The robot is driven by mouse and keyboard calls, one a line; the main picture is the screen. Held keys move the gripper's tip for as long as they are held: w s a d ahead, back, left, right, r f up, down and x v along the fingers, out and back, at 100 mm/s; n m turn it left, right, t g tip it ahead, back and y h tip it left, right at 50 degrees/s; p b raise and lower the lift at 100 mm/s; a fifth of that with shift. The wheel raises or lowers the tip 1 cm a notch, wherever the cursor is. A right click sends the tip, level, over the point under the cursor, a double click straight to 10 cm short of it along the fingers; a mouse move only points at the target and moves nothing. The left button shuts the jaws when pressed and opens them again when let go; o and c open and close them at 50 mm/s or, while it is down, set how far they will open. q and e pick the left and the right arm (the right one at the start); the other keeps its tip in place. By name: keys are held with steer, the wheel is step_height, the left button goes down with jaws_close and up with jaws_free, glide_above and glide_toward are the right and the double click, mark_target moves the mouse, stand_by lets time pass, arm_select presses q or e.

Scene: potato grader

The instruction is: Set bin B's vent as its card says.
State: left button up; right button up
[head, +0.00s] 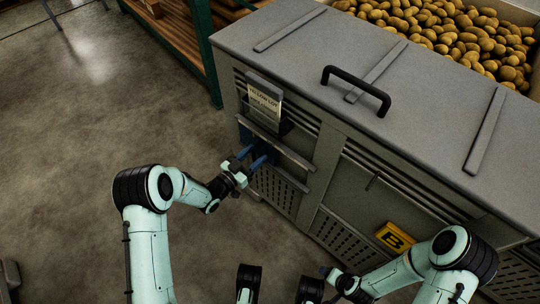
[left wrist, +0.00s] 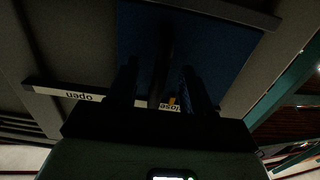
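Bin B (head: 330,165) is a grey cabinet with a yellow "B" plate (head: 395,237). A card (head: 264,98) stands in a holder on its front; the top line seems to read "YELLOW LOT", the rest is too small to read. My left gripper (head: 256,159) is at the vent below the card. In the left wrist view, the blue vent slide (left wrist: 220,45) has a dark upright tab (left wrist: 163,60) between my parted fingers, with gaps beside it. An upside-down label strip reads "open" (left wrist: 78,96) and, partly hidden, "close" (left wrist: 170,106). My right gripper (head: 328,273) is low, by the bin's front.
The grey lid carries a black handle (head: 355,88). Potatoes (head: 450,30) fill a container behind. A green-framed wooden rack (head: 190,35) stands at the back left.

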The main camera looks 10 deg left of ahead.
arm_select(q)
steer(key=o, duration=0.3)
steer(key=p+v, duration=0.4)
steer(key=v, duration=1.9)
steer(key=shift+d, duration=0.1)
